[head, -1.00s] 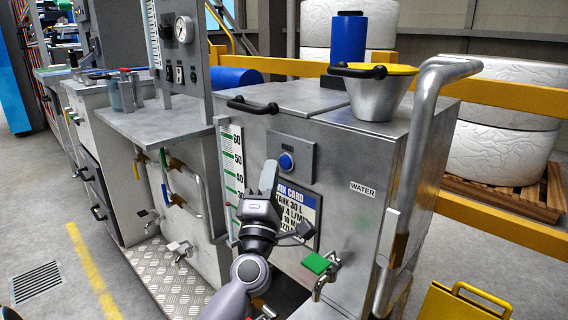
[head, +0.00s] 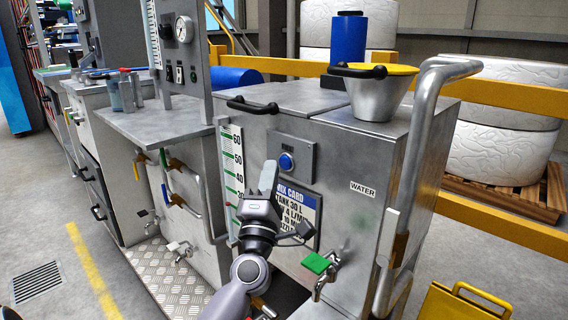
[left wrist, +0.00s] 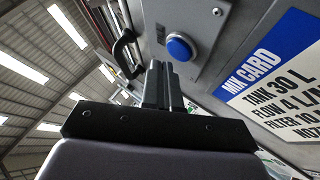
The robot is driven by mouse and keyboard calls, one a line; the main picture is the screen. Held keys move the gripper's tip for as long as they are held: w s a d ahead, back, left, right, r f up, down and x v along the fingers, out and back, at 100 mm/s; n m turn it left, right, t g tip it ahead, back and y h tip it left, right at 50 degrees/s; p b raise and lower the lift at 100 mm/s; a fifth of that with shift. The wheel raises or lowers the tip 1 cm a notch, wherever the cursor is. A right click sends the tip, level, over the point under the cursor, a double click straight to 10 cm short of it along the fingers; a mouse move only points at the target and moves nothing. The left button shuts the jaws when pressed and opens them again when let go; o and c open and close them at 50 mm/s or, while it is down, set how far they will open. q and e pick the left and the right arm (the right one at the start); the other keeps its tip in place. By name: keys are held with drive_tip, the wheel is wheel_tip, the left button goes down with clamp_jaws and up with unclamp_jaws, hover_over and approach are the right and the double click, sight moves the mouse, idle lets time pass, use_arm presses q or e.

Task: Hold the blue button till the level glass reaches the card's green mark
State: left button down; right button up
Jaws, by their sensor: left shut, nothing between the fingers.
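The blue button (head: 286,161) sits on a grey plate on the front of the metal water tank (head: 345,150); it also shows in the left wrist view (left wrist: 181,47). My left gripper (head: 268,176) is shut and empty, its fingertips just left of and below the button. In the left wrist view, the fingers (left wrist: 162,82) point up below the button, apart from it as far as I can tell. The level glass (head: 232,165), with a numbered scale and green marks, stands left of the button. The mix card (head: 298,207) is below the button, partly hidden by my gripper. My right gripper is out of view.
A green-handled tap (head: 318,263) juts out at the tank's lower front. A thick metal pipe (head: 415,140) runs down the right corner. A funnel (head: 374,92) stands on the tank top. A steel bench (head: 160,125) with pipes is at left.

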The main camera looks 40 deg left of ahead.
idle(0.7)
use_arm(q)
drive_tip(key=shift+w, duration=0.4)
drive_tip(key=shift+w+d, duration=0.1)
drive_tip(key=shift+w, duration=0.4)
idle(1.9)
idle(3.8)
drive_tip(key=shift+s+p, duration=0.4)
drive_tip(key=shift+s, duration=0.5)
